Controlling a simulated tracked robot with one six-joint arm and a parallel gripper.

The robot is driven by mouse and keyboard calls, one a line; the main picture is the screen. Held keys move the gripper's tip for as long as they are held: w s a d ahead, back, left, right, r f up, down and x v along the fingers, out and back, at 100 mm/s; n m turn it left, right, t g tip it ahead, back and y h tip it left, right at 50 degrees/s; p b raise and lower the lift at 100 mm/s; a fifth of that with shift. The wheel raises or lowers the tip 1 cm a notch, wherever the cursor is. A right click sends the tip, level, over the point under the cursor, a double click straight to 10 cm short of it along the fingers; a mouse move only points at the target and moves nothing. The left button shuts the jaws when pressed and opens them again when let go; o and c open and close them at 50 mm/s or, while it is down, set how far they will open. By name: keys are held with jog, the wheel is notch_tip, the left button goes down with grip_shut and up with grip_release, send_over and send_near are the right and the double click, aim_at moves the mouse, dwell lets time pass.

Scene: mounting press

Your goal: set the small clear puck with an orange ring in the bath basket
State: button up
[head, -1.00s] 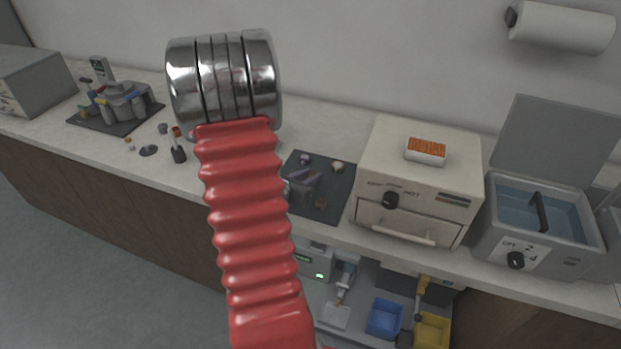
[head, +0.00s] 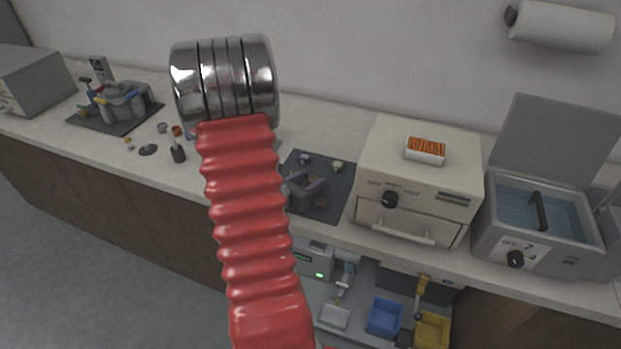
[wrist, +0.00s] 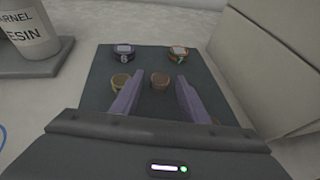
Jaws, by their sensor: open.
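A pale puck with an orange ring (wrist: 178,52) stands at the far right of the dark mat in the wrist view. It also shows on the mat in the head view (head: 337,166); its ring colour is hard to tell there. My gripper (wrist: 159,88) has its two purple fingers spread apart with nothing held between them. It is over the mat, on the near side of the orange-ringed puck and apart from it. The bath (head: 500,232) stands open at the right of the head view. A dark upright handle (head: 540,212) rises from its water; the basket itself is hard to make out.
The mat (wrist: 95,92) also bears a purple-ringed puck (wrist: 123,50) and brown pucks (wrist: 160,80). A resin tub (wrist: 28,35) is at left in the wrist view.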

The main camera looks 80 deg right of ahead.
jog(key=v, duration=1.1)
jog(key=shift+a+r, duration=0.15)
jog(key=shift+w+a+r, duration=0.1)
jog(key=shift+w+a, duration=0.1)
dwell(0.4)
